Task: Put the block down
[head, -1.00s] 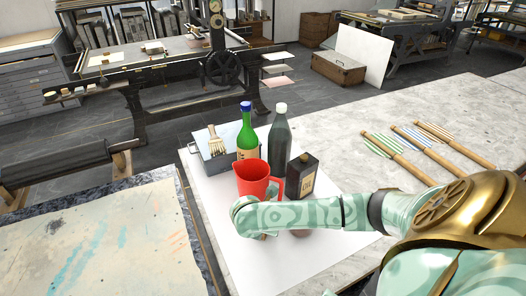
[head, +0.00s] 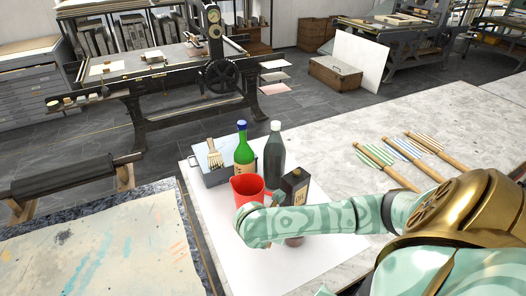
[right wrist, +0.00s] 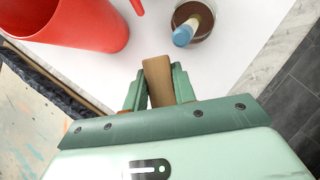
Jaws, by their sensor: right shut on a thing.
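In the right wrist view a brown wooden block (right wrist: 158,82) stands between the green fingers of my right gripper (right wrist: 157,88), which is shut on it. White sheet shows beyond the block; I cannot tell whether the block touches it.
Behind the jug stand a green bottle (head: 244,157), a dark bottle (head: 275,152), a black tin (head: 294,187) and a grey tray (head: 203,175) with a brush. A round pot (right wrist: 192,22) with a blue-tipped handle sits beside the jug. The sheet's front part is clear.

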